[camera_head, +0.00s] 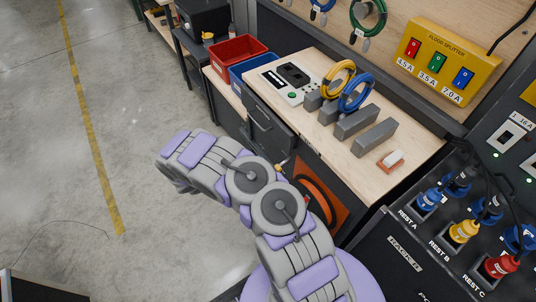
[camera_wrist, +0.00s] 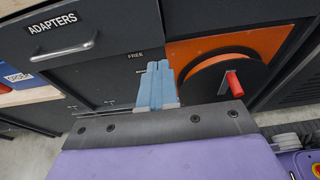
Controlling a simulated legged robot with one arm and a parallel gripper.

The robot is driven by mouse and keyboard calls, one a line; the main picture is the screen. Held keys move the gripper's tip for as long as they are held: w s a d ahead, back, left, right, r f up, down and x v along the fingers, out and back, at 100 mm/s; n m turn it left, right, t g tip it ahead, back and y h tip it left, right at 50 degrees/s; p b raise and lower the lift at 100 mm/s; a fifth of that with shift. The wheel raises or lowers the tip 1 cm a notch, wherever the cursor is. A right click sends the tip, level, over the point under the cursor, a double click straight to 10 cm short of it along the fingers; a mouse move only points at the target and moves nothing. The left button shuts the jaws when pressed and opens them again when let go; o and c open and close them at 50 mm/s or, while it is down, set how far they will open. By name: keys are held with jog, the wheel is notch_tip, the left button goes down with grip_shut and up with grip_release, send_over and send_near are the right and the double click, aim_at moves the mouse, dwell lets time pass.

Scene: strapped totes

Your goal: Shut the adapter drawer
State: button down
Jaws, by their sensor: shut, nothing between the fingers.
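The adapter drawer (camera_wrist: 110,30) has a dark front with a white ADAPTERS label and a grey bar handle (camera_wrist: 64,50), at the upper left of the wrist view. In the head view its dark front (camera_head: 268,128) is below the bench top's left end. I cannot tell exactly how far it stands out. My gripper (camera_wrist: 158,66) shows pale blue fingers pressed together, with nothing between them. It points at the cabinet front, right of and below the drawer handle, apart from the handle. My gripper's fingers cannot be made out in the head view.
An orange panel with a dark reel (camera_wrist: 222,75) and red knob (camera_wrist: 234,84) is farther right. Red (camera_head: 238,52) and blue bins stand left of the bench top (camera_head: 325,135).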

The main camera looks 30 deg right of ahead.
jog(key=a, duration=0.2)
send_near(280, 136)
jog(key=d+f+b, duration=0.1)
jog(key=d+f, duration=0.1)
jog(key=d, duration=0.1)
jog(key=d+f+b, duration=0.1)
jog(key=d, duration=0.1)
jog(key=shift+f+b, duration=0.1)
jog(key=shift+b, duration=0.2)
jog(key=shift+w+d, duration=0.1)
jog(key=shift+d, duration=0.55)
jog(key=shift+d, duration=1.8)
jog(key=shift+r, duration=0.25)
